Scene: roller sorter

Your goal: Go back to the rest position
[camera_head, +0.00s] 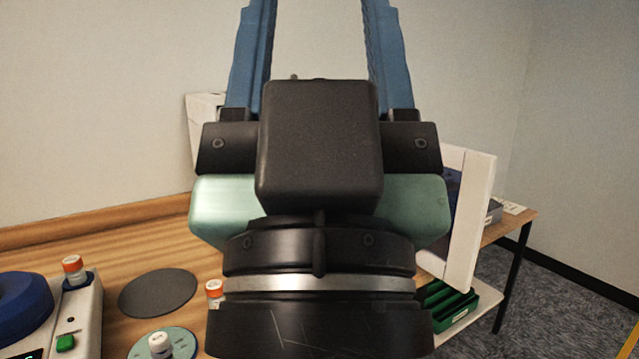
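My gripper (316,20) fills the middle of the head view and points up and away. Its two blue fingers stand wide apart with only bare wall showing between them, so it is open and appears empty. The very ends of the fingers run to the top edge of the picture. The gripper body and my wrist hide much of the wooden table (120,236) and whatever stands behind them.
At left is a grey machine (88,318) with a blue round part (22,305) and an orange-capped vial (73,268). A dark disc (158,292), a white-capped item on a greenish disc (140,350) and another orange-capped vial (214,292) are nearby. A green tray (450,305) sits right, below a white panel (474,220).

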